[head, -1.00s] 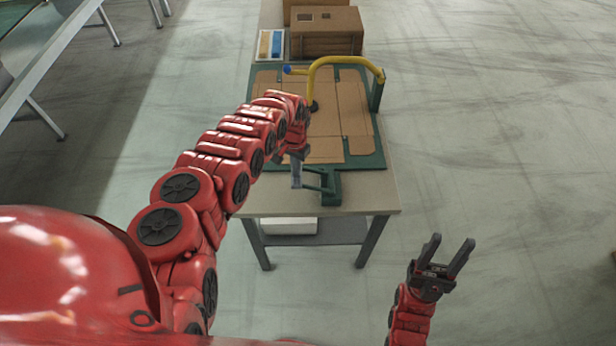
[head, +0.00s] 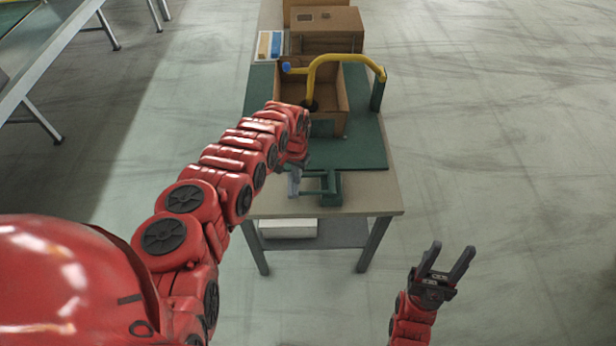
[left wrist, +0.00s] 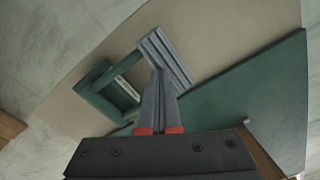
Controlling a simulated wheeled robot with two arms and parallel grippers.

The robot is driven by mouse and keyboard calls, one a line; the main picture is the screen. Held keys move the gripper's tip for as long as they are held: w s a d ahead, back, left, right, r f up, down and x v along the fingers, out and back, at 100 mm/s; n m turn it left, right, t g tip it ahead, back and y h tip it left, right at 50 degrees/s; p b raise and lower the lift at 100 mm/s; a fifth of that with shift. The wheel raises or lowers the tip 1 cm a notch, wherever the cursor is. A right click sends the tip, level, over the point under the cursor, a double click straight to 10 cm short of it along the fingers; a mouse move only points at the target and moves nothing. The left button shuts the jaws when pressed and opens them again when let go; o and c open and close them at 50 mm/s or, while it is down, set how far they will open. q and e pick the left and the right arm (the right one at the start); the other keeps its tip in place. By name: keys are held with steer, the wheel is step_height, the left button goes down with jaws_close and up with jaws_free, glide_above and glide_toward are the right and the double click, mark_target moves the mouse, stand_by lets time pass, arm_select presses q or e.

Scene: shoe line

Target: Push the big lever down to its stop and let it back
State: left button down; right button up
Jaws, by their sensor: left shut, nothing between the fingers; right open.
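The big lever (head: 322,191) is a green frame at the front edge of the bench, with a grey ribbed pad on its left end. In the left wrist view the grey pad (left wrist: 172,55) lies right at my fingertips. My left gripper (head: 294,168) is shut and empty, pointing down over the pad. In the left wrist view its fingers (left wrist: 157,75) overlap the pad and seem to touch it. The lever looks low, but I cannot tell whether it is at its stop. My right gripper (head: 446,262) is open and empty, away from the bench at the lower right.
An open cardboard box (head: 340,92) stands on the green base (head: 368,150). A yellow bent tube (head: 345,60) with a blue knob (head: 287,67) arches over it. Floor to the right is clear.

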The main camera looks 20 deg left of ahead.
arm_select(q)
steer(key=shift+f, duration=0.45)
steer(key=shift+r, duration=0.3)
step_height(320, 180, up, 6)
steer(key=p, duration=0.5)
steer(key=shift+a+r+p, duration=0.1)
steer(key=shift+r+p, duration=0.05)
steer(key=shift+p, duration=0.15)
step_height(320, 180, up, 5)
steer(key=p, duration=0.4)
steer(key=shift+r, duration=0.2)
